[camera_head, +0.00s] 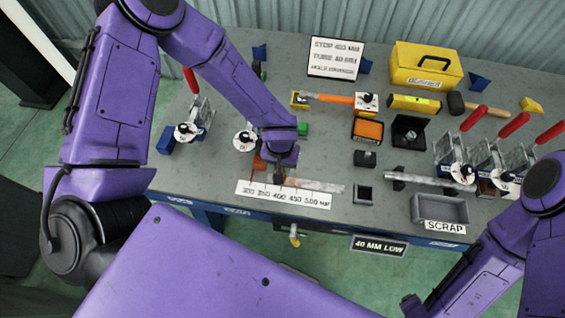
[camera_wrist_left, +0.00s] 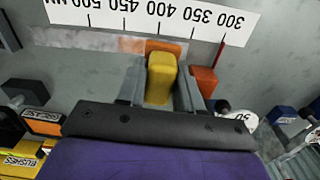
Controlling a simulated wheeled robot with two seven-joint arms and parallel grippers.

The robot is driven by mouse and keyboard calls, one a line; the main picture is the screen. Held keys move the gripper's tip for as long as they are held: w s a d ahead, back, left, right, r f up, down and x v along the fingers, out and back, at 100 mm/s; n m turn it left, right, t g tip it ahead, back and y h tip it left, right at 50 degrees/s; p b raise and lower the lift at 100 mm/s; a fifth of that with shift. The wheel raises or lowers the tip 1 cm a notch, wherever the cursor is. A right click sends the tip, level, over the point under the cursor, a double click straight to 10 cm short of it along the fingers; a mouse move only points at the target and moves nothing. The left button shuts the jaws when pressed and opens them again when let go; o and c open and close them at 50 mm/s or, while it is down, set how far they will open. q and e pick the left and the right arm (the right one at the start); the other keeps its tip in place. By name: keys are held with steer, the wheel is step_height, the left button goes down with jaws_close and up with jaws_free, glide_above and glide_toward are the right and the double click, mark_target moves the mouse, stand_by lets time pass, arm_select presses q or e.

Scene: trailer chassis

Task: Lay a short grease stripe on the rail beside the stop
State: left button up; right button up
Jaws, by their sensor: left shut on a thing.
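My left gripper (camera_wrist_left: 160,85) is shut on a yellow block-like tool (camera_wrist_left: 162,75), held at the rail near the 400 mm mark. In the head view this gripper (camera_head: 284,160) points down at the left end of the rail (camera_head: 318,185), hiding the tool. The pale, rust-stained rail (camera_wrist_left: 90,40) runs along the white scale. An orange patch (camera_wrist_left: 170,47) shows at the tool's tip; whether it is grease or part of the rail I cannot tell. A red-orange block (camera_wrist_left: 204,80), possibly the stop, sits beside the gripper. My right gripper is out of view.
The scale plate (camera_head: 284,194) lies along the bench's front edge. Toggle clamps (camera_head: 187,131) stand left and right. A SCRAP tray (camera_head: 440,208), a small dark box (camera_head: 364,194), a yellow toolbox (camera_head: 426,65) and a hammer (camera_head: 480,108) occupy the right side.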

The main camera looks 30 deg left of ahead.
arm_select(q)
steer(key=shift+r, duration=1.65)
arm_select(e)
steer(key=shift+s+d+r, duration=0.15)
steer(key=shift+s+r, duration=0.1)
